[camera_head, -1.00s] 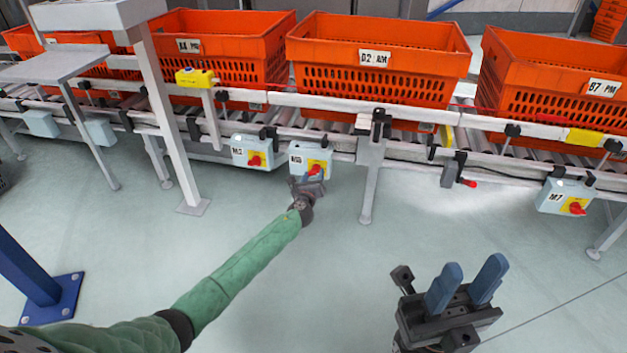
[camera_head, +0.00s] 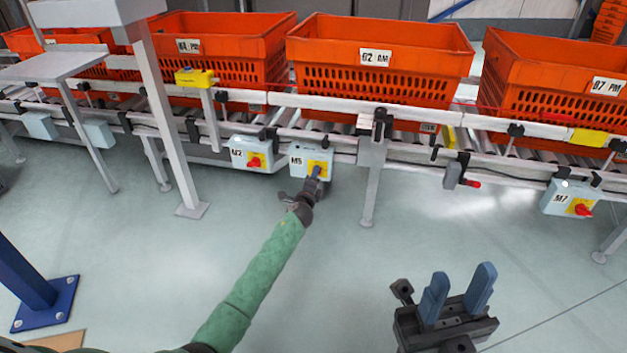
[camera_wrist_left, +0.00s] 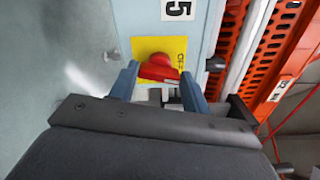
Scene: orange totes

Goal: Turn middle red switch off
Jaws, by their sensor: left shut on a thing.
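The middle red switch (camera_wrist_left: 158,68) sits on a yellow plate on the grey-blue box marked M5 (camera_head: 298,160). In the left wrist view it lies between the two blue fingers of my left gripper (camera_wrist_left: 158,84), which is shut on it. In the head view my left gripper (camera_head: 316,174) covers the switch at the box's lower right. My right gripper (camera_head: 457,292) is open and empty, low over the floor at the right, far from the box.
A box marked M2 (camera_head: 251,153) with its red switch is just left. A box marked M7 (camera_head: 571,198) is far right. Orange totes (camera_head: 375,82) stand on the conveyor (camera_head: 340,104) above. A white post (camera_head: 165,130) stands left; floor in front is clear.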

